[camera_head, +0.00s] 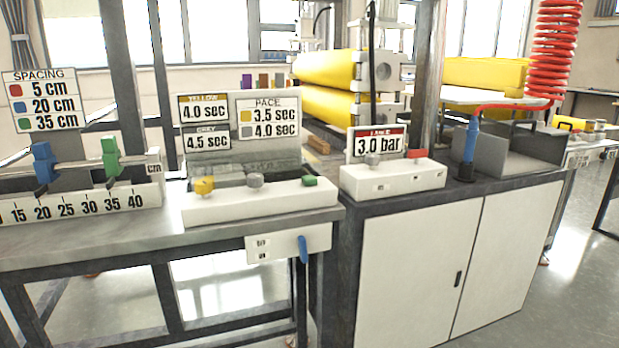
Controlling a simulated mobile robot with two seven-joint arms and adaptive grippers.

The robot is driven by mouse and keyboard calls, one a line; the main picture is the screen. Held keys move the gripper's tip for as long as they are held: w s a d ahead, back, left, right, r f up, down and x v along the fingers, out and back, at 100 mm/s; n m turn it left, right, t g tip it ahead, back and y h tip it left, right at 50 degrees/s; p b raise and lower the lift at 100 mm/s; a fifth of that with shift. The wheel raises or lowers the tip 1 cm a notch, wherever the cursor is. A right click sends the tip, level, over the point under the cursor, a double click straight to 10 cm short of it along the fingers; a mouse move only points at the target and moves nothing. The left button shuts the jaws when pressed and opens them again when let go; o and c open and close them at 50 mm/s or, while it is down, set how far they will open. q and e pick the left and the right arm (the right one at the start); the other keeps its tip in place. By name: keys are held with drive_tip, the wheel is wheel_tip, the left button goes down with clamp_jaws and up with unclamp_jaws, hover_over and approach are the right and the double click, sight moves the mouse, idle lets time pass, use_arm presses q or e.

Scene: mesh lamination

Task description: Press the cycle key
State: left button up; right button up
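No key in view carries a readable "cycle" label. A white control box (262,203) stands on the left bench's front edge. It has a yellow knob (204,185), a grey knob (255,181) and a low green key (310,181). A second white box (392,179) on the right cabinet has a grey knob (377,164) and a red key (417,154). A blue lever (303,249) hangs on a white panel below the bench edge. Neither of my grippers shows in the head view.
A ruler rail (80,207) with blue (43,163) and green (111,162) sliders lies at left. Signs stand behind the boxes, including a 3.0 bar sign (378,145). Yellow rollers (330,70) are behind. A blue lance (470,145) with a red coiled hose (553,55) stands at right.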

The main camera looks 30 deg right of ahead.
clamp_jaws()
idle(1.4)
